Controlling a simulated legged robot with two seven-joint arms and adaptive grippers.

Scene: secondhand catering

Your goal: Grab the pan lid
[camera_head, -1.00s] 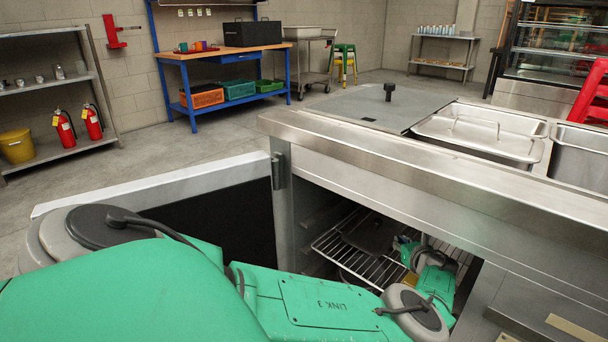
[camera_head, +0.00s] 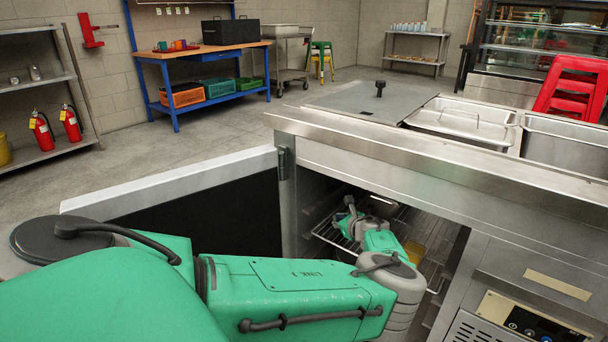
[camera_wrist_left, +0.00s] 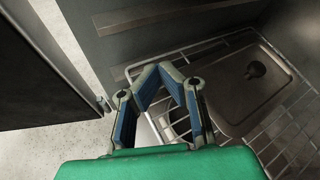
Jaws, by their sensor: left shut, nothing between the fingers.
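A flat rectangular metal piece with a raised rim and a small dark oval on top, which looks like the pan lid (camera_wrist_left: 240,95), lies on a wire rack inside the open cabinet. In the left wrist view it is right of my left gripper (camera_wrist_left: 158,70), apart from it. The gripper's fingers meet at their tips, with nothing between them. In the head view the gripper (camera_head: 345,217) is inside the cabinet above the rack, small and partly hidden by its own arm. A covered steel pan (camera_head: 465,122) with a wire handle sits in the counter top. My right gripper does not show.
The cabinet's open door (camera_head: 180,185) stands left of the opening; the counter edge (camera_head: 430,165) runs above it. The wire rack (camera_wrist_left: 150,65) shows free room left of the lid. A yellow item (camera_head: 415,252) is partly hidden behind my arm. A control panel (camera_head: 525,318) is at lower right.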

